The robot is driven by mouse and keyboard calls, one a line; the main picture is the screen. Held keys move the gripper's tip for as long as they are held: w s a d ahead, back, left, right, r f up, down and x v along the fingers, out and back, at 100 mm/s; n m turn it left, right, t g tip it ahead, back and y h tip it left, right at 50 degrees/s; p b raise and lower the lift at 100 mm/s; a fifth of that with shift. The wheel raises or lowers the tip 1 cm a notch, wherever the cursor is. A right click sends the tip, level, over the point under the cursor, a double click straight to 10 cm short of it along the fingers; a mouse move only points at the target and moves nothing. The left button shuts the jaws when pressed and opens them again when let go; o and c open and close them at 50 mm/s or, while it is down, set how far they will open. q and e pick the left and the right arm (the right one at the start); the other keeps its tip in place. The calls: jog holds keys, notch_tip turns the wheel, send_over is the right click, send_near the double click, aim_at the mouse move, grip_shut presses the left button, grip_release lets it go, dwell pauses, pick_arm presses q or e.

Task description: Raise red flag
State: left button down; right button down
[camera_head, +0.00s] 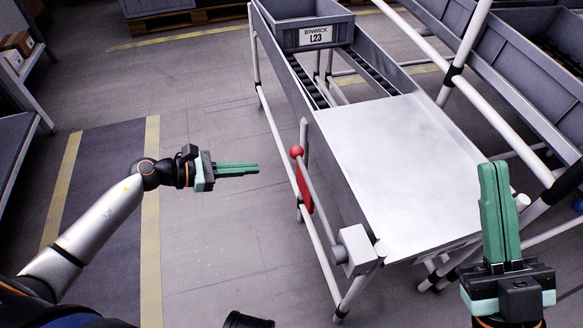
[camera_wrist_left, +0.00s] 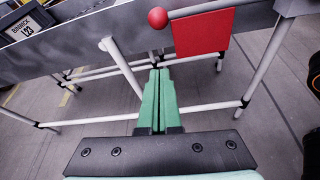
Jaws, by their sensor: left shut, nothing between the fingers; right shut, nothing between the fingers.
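The red flag (camera_head: 305,187) is a red plate on a pale rod with a red ball (camera_head: 297,152) at its far end. The rod runs along the near side of the workstation from a grey box (camera_head: 355,250), and the plate hangs below it. In the left wrist view the flag (camera_wrist_left: 201,34) and ball (camera_wrist_left: 157,18) are at the top, beyond my fingertips. My left gripper (camera_head: 258,168) is shut and empty, to the left of the ball and apart from it. My right gripper (camera_head: 492,165) is shut and empty over the right side of the workstation.
A flat metal worktop (camera_head: 395,155) has a grey bin (camera_head: 308,30) labelled L23 behind it. White tube legs and rails (camera_head: 325,258) frame the workstation below the flag. Grey bins (camera_head: 520,65) stand at the right. The floor between my left arm and the workstation is clear.

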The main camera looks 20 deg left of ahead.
pick_arm(q)
jog(key=shift+a+f+m, duration=0.2)
jog(key=shift+m, duration=0.1)
jog(key=w+d+b, duration=0.1)
jog(key=w+d, duration=0.4)
jog(key=d, duration=0.3)
jog(key=shift+w+r, duration=0.15)
dwell(0.3)
